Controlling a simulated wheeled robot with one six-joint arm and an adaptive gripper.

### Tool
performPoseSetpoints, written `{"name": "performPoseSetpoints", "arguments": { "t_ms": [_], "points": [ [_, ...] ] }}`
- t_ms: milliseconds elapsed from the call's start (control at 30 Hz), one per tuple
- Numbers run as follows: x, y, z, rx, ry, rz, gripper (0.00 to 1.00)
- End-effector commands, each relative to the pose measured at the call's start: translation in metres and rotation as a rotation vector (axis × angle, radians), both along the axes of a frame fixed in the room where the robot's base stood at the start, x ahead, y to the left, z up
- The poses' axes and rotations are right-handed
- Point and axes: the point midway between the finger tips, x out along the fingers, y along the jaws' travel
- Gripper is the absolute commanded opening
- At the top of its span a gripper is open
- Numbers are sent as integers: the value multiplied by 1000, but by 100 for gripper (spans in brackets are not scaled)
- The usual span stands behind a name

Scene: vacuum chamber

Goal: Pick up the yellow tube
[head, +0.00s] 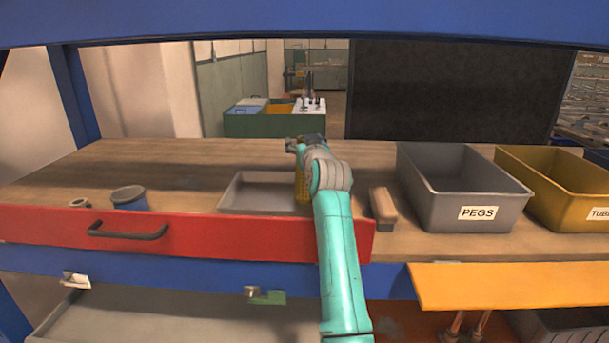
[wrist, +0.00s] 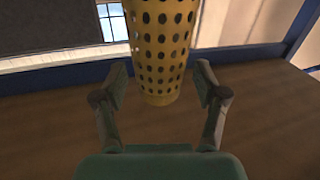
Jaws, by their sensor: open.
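The yellow tube (wrist: 160,50) is perforated with rows of dark holes. In the wrist view it stands at the top middle, just beyond and between the fingertips of my gripper (wrist: 160,88). The fingers are apart, with no visible contact on the tube. In the head view only a strip of the yellow tube (head: 301,187) shows, at the right end of the shallow grey tray (head: 245,196). My gripper (head: 303,145) and arm hide the rest of it. I cannot tell whether the tube stands in the tray or behind it.
A grey bin marked PEGS (head: 440,210) and a yellow bin (head: 545,190) stand at the right. A tan block (head: 383,205) lies between my arm and the grey bin. A blue round container (head: 129,198) and a small ring (head: 80,203) are at left. The worktop (head: 120,165) behind them is clear.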

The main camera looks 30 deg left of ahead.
Motion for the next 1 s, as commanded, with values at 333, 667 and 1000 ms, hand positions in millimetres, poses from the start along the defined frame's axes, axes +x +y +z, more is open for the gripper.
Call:
{"name": "performPoseSetpoints", "arguments": {
  "t_ms": [333, 667, 1000],
  "points": [
    [0, 0, 0, 0, 0, 0, 44],
    [0, 0, 0, 1, -1, 0, 9],
    [0, 0, 34, 3, -3, 0, 9]
  ]
}}
